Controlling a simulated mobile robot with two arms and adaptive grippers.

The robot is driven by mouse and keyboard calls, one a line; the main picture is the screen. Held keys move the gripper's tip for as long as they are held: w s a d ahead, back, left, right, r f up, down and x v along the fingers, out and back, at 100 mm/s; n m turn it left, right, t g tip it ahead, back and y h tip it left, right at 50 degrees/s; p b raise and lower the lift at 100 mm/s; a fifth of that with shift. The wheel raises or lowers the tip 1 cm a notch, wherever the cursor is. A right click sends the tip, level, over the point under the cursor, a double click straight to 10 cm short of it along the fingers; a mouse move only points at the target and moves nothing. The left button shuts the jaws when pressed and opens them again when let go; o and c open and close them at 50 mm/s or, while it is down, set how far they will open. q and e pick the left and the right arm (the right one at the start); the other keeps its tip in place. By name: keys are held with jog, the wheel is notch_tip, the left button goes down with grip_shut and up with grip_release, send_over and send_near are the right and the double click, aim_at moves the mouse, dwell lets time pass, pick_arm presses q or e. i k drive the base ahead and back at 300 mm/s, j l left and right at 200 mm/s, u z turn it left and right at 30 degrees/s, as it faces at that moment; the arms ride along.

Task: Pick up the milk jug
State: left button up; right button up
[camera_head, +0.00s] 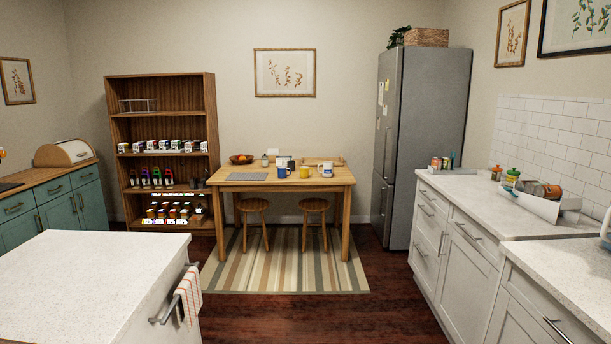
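A whitish container with a bluish part (606,230) is cut off by the right edge of the view. It stands on the right-hand counter. It may be the milk jug, but too little of it shows to tell. No other clear milk jug is visible. Neither of my grippers is in view.
A white island (85,265) fills the front left, and the right counter (570,262) runs along the right. A wooden table (285,180) with stools stands ahead, between a shelf (160,89) and a grey fridge (430,130). The rug (285,275) and the floor between are clear.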

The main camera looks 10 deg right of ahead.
aim_at(327, 166)
jog(key=i+l+z, duration=0.1)
jog(key=i+z, duration=0.15)
jog(key=i, duration=2)
jog(key=i+u, duration=0.1)
jog(key=i, duration=0.6)
jog(key=i+l+u, duration=0.15)
jog(key=i, duration=0.6)
jog(key=i+l+u, duration=0.1)
jog(key=i, duration=0.6)
jog(key=i+j, duration=0.15)
jog(key=i, duration=0.25)
jog(key=i+j, duration=0.15)
jog(key=i, duration=0.2)
jog(key=i+j, duration=0.15)
jog(key=i, duration=0.25)
